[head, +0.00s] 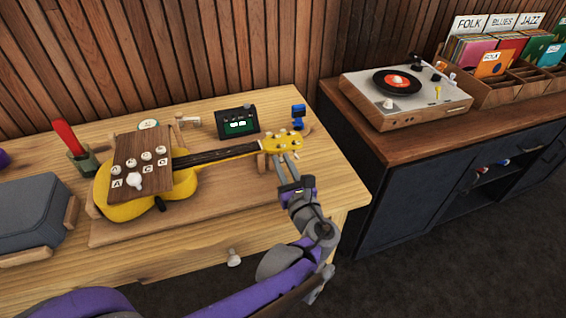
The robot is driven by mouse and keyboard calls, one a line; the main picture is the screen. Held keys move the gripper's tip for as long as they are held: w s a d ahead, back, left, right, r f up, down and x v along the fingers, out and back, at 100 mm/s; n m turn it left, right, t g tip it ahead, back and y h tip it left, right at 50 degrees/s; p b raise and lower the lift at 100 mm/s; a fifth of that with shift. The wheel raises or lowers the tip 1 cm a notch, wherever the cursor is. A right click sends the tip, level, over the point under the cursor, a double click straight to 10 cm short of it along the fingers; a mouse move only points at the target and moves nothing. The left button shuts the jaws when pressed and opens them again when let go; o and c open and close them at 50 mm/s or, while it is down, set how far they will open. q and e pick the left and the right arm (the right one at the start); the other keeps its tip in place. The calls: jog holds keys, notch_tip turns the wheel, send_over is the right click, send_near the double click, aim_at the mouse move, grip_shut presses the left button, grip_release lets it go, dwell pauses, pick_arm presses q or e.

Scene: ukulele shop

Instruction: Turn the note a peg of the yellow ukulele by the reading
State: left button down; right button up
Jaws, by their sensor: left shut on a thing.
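The yellow ukulele (185,193) lies on a wooden cradle board (110,233) on the workbench, its neck pointing right. Its yellow headstock (277,144) carries several pale pegs. My left gripper (284,162) is at the near side of the headstock, its fingers shut on a tuning peg that they mostly hide; which note it belongs to I cannot tell. A dark tuner box (237,122) with a lit green screen stands behind the neck; its reading is too small to make out. A brown wooden board (145,143) with white knobs and letter labels, including A, covers part of the ukulele's body. My right gripper is out of view.
A blue clip-like device (298,115) stands behind the headstock. A cup with a red item (67,138) and a grey case (30,215) are at the left. A turntable (405,90) and record crates (515,85) sit on the right cabinet. The bench's front right is clear.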

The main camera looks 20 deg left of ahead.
pick_arm(q)
jog(key=n+p, duration=0.1)
jog(key=n, duration=0.2)
jog(key=shift+s+a+n+p, duration=0.1)
jog(key=shift+n+p, duration=0.55)
jog(key=shift+n, duration=1.65)
jog(key=c, duration=1)
grip_release()
jog(key=shift+c, duration=0.2)
jog(key=v, duration=1.1)
jog(key=shift+p, duration=0.35)
